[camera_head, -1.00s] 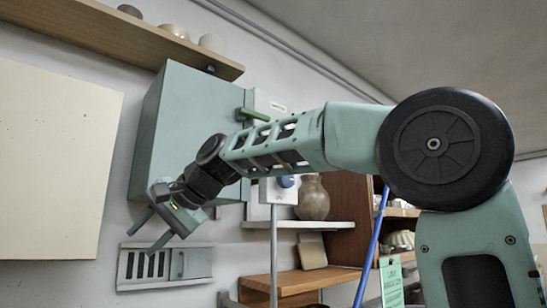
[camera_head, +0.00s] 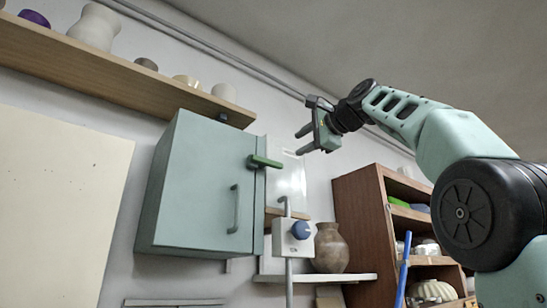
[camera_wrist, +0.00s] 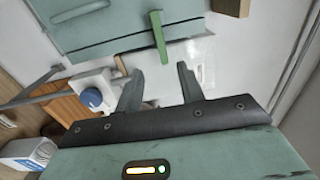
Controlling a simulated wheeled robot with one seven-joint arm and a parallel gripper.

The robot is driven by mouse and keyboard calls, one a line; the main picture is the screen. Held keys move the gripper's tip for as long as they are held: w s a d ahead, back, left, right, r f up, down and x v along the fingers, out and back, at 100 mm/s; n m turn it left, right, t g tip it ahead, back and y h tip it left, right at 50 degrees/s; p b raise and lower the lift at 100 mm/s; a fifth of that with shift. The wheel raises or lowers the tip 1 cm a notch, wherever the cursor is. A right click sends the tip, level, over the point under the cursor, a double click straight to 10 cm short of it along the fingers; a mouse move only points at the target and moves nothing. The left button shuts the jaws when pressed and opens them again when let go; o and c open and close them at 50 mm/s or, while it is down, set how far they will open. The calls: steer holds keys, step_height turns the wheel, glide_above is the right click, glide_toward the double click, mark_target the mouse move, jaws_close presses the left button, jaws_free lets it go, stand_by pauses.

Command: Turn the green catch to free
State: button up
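The green catch (camera_head: 265,162) is a short bar on the right edge of the grey-green wall cabinet (camera_head: 195,190). It lies nearly level across the door edge, above the cabinet's handle (camera_head: 233,209). In the wrist view the green catch (camera_wrist: 159,38) shows beyond my fingertips, between their lines. My gripper (camera_head: 303,141) is right of and a little above the catch in the head view, apart from it. Its two fingers (camera_wrist: 158,75) are spread with nothing between them in the wrist view. The cabinet door is shut.
A grey box with a blue knob (camera_head: 299,231) sits on a pipe right of the cabinet. A shelf with pots (camera_head: 140,66) runs above. A brown vase (camera_head: 331,249) stands on a lower shelf, beside a wooden cupboard (camera_head: 361,220). A blue pole (camera_head: 403,270) stands at right.

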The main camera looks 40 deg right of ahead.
mark_target(269, 161)
steer(key=w+p, duration=0.4)
steer(key=w, duration=0.2)
steer(key=w+p, duration=0.5)
steer(key=w, duration=0.2)
steer(key=shift+a+r, duration=0.2)
steer(key=shift+w+f+p, duration=0.2)
steer(key=shift+w+p, duration=0.35)
steer(key=shift+w, duration=0.15)
jaws_close()
